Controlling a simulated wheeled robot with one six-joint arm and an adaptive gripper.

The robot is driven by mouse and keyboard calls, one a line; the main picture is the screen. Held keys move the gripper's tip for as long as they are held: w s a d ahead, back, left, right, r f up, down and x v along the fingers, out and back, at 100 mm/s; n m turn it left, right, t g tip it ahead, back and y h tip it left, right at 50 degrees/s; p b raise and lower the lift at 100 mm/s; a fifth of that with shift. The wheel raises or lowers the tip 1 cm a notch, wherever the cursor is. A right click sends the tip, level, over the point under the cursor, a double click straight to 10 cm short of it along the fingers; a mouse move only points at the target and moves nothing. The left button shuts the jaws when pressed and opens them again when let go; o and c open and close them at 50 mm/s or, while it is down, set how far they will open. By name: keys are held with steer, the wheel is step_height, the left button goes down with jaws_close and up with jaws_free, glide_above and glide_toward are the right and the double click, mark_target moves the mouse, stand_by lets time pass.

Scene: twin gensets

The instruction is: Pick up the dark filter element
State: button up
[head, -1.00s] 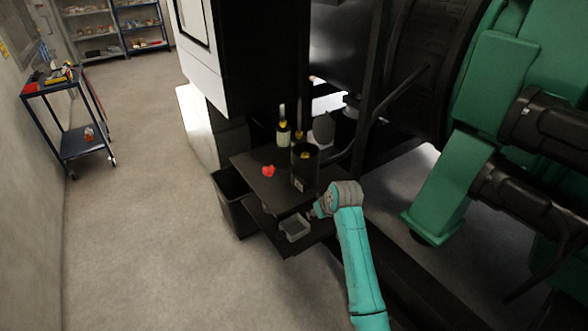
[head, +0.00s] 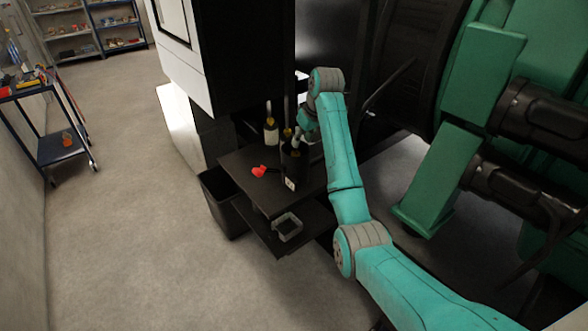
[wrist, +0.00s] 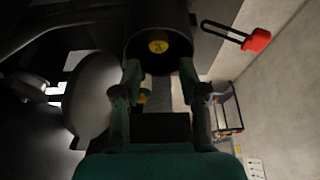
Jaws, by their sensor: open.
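A dark cylinder (head: 294,168) with a small white label, which appears to be the filter element, stands upright on the dark upper shelf (head: 240,168). In the wrist view its dark round end (wrist: 160,18) shows at the top, with a yellow round piece (wrist: 158,42) in it. My gripper (head: 298,141) is just above the cylinder's top in the head view and hides part of it. In the wrist view my gripper (wrist: 160,82) has its two fingers spread, with nothing held between them. I cannot tell whether the fingers touch the cylinder.
A bottle (head: 271,132) with a pale label stands behind left. A red padlock-like piece (head: 260,171) lies left of the cylinder. A grey rounded body (wrist: 92,95) is close to my gripper. A small tray (head: 287,227) sits on the lower shelf, beside a dark bin (head: 222,208).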

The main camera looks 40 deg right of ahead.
mark_target(296, 152)
steer(key=shift+w+x, duration=0.15)
steer(key=shift+x, duration=1.8)
steer(key=shift+w+x, duration=0.1)
steer(key=shift+x, duration=1.9)
steer(key=shift+d+r, duration=0.1)
steer(key=shift+d, duration=0.05)
steer(key=shift+c, duration=0.2)
jaws_close()
